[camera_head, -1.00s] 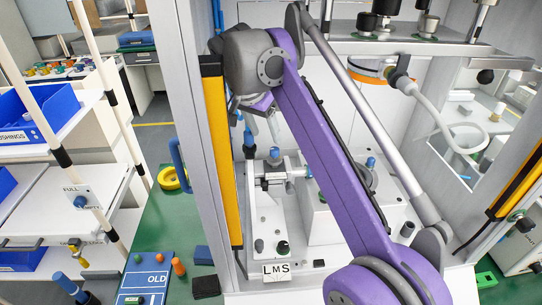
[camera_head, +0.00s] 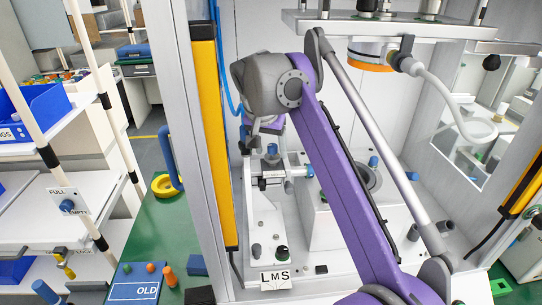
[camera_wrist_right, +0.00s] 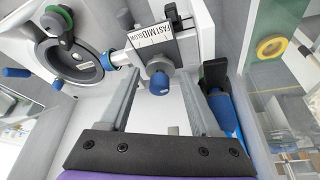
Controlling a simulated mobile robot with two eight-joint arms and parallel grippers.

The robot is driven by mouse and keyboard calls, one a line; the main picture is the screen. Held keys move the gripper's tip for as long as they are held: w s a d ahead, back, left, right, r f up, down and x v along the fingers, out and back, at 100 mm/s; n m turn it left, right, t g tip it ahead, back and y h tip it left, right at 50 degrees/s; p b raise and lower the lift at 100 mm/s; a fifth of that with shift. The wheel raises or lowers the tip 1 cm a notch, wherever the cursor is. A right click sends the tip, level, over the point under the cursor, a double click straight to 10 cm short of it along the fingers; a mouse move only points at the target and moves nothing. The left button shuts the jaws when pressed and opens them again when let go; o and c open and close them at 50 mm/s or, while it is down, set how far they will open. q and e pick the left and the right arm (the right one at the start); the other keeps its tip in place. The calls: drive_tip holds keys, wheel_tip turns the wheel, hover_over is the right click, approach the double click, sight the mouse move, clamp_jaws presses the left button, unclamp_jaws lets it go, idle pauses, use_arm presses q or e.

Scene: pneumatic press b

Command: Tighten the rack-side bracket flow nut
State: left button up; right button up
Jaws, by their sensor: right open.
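The rack-side bracket (camera_head: 275,178) is a grey and white fitting on the left side of the press bed, with a blue-tipped top in the head view. In the right wrist view, its plate marked FAST and SLOW (camera_wrist_right: 164,42) sits behind a grey collar and a blue knob (camera_wrist_right: 158,82), which look like the flow nut. My right gripper (camera_head: 256,140) is just above the bracket's left part. In the right wrist view the open fingers (camera_wrist_right: 152,88) are apart, with the knob beyond and between their tips, and nothing is held. My left gripper is out of view.
A yellow post (camera_head: 214,140) stands close left of my right gripper. A round dark fitting (camera_wrist_right: 80,58) lies left of the plate, and a black-and-blue part (camera_wrist_right: 220,100) is close to the right finger. The LMS label (camera_head: 275,277) is at the bed's front.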

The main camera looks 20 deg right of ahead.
drive_tip(key=shift+w+d+f, duration=0.15)
drive_tip(key=shift+w+f, duration=0.1)
drive_tip(key=shift+f, duration=0.4)
clamp_jaws()
drive_tip(key=shift+w+r+m+h+p, duration=0.1)
drive_tip(key=shift+r+m+h+p, duration=0.1)
drive_tip(key=shift+m+p, duration=0.35)
drive_tip(key=shift+r+m+h+p, duration=0.1)
drive_tip(key=shift+m+h+p, duration=0.1)
drive_tip(key=shift+m+p, duration=0.3)
drive_tip(key=shift+w+f+m+g+p, duration=0.1)
drive_tip(key=shift+m+g+p, duration=0.2)
drive_tip(key=shift+m+p, duration=0.05)
drive_tip(key=shift+f, duration=0.15)
